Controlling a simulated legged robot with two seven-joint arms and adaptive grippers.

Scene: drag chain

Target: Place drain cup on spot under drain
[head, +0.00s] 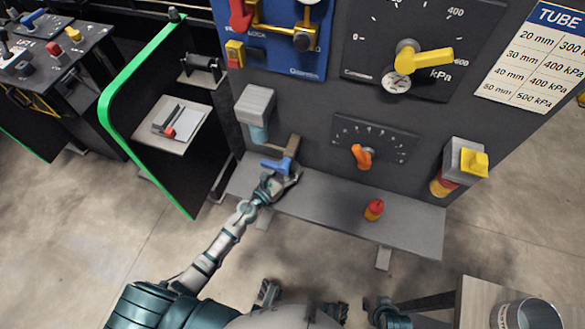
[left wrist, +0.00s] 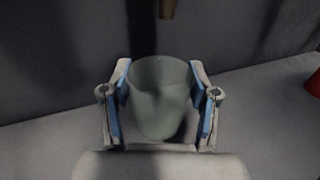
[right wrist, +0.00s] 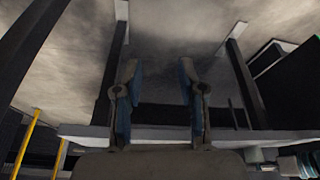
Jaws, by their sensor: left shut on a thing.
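The drain cup (left wrist: 160,95) is a pale translucent tumbler, upright between the blue-padded fingers of my left gripper (left wrist: 161,98). The pipe's end (left wrist: 167,8) shows beyond and above the cup in the left wrist view. The gripper mostly hides the cup in the head view, and I cannot tell whether it touches the shelf. My right gripper (right wrist: 158,95) is open and empty.
The panel behind has a gauge with a yellow lever (head: 424,60) and an orange knob (head: 361,156). A bucket (head: 528,314) sits on a table at bottom right.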

